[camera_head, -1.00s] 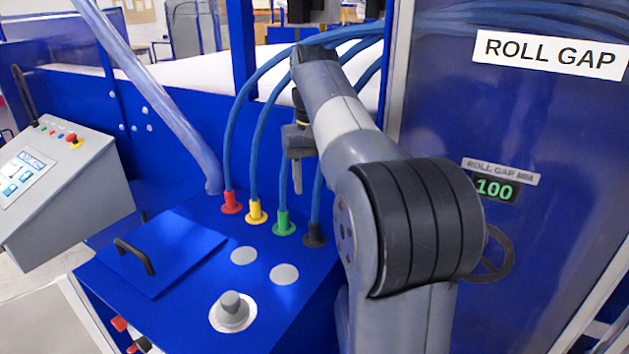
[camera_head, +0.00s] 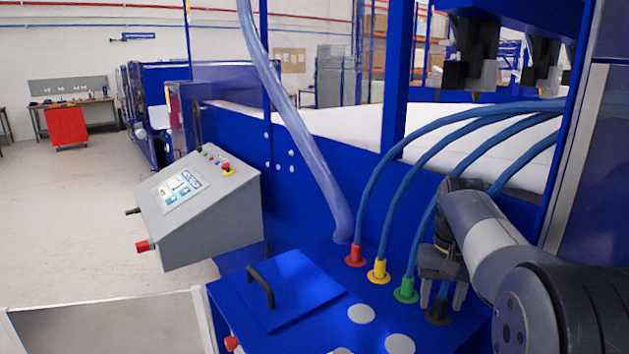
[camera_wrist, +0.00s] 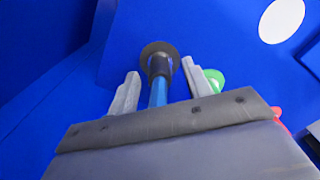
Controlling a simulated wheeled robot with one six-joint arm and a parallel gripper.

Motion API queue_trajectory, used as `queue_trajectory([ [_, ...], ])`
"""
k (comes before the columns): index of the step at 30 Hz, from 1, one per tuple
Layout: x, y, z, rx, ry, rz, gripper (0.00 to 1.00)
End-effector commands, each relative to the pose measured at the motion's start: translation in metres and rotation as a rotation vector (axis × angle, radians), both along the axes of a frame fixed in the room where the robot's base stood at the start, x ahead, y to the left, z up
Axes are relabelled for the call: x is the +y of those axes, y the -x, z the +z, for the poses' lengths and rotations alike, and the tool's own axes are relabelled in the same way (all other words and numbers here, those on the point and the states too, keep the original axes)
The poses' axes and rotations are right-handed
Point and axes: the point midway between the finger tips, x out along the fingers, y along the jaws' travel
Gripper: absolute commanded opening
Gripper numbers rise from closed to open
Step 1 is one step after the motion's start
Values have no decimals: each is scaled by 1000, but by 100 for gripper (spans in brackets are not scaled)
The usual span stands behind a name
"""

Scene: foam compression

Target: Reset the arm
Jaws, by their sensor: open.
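My gripper (camera_head: 442,292) is open, fingers pointing down, at the black hose connector (camera_head: 437,313) on the blue machine top. In the wrist view my gripper's fingers (camera_wrist: 164,88) stand on either side of the blue hose and its black connector (camera_wrist: 158,60). I cannot tell whether they touch the hose. The green connector (camera_head: 405,290) is just left of my gripper, and part of it shows behind a finger in the wrist view (camera_wrist: 214,79). The yellow connector (camera_head: 379,271) and red connector (camera_head: 356,255) are seated further left.
Blue hoses (camera_head: 410,160) arch up and right beside my arm. A thick translucent hose (camera_head: 300,130) rises to the left. A lid with a black handle (camera_head: 262,287) and a grey control console (camera_head: 205,215) lie left. Open floor (camera_head: 70,220) is at far left.

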Motion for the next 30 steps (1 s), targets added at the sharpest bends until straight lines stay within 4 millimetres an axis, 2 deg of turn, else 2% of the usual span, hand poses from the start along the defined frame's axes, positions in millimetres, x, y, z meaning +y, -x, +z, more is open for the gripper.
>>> queue_trajectory([
  [3, 0, 0, 7, 0, 0, 0, 47],
  [12, 0, 0, 7, 0, 0, 0, 47],
  [18, 0, 0, -5, 1, 0, 0, 47],
  [30, 0, -1, 71, -3, 0, 0, 47],
])
